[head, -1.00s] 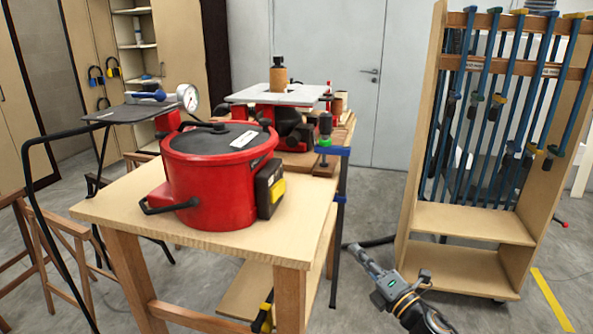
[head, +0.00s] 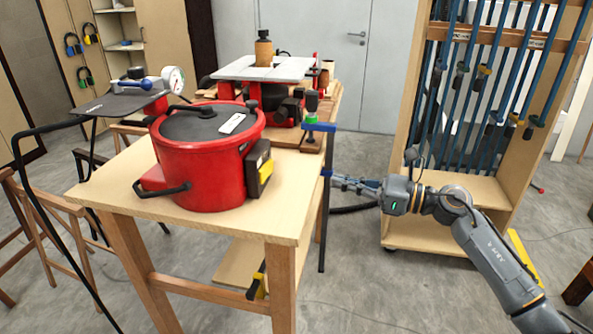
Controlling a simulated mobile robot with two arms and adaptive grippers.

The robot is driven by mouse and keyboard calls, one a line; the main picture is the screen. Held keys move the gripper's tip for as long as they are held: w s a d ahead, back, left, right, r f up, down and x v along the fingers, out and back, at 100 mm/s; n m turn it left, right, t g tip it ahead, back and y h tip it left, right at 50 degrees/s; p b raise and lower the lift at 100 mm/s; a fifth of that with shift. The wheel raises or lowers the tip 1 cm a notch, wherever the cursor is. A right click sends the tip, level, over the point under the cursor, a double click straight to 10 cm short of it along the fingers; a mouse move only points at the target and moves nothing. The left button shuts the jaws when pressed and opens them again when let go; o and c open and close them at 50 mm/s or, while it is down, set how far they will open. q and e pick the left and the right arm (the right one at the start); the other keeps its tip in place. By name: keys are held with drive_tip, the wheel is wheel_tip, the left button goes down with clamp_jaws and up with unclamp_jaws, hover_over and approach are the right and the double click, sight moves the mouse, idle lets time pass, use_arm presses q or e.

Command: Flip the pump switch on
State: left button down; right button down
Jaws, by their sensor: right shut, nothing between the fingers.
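A red pot-shaped vessel (head: 205,165) with a black lid stands on the wooden table. A black box with a yellow part (head: 259,169) is fixed to its right side; it may hold the pump switch, but its position cannot be read. My right gripper (head: 336,180) is shut and empty. My left gripper is out of view.
A clamp with a dark upright bar (head: 325,215) stands at the table's right edge, between the box and my right gripper. A clamp rack (head: 400,190) is behind my right arm. A red machine with a grey top (head: 275,69) stands behind the vessel.

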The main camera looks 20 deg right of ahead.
sight(272, 167)
drive_tip(key=p+x, duration=0.4)
drive_tip(key=x, duration=0.9)
drive_tip(key=shift+r+p, duration=0.1)
drive_tip(key=shift+p, duration=0.2)
drive_tip(key=shift+w+a, duration=0.25)
drive_tip(key=shift+a, duration=0.1)
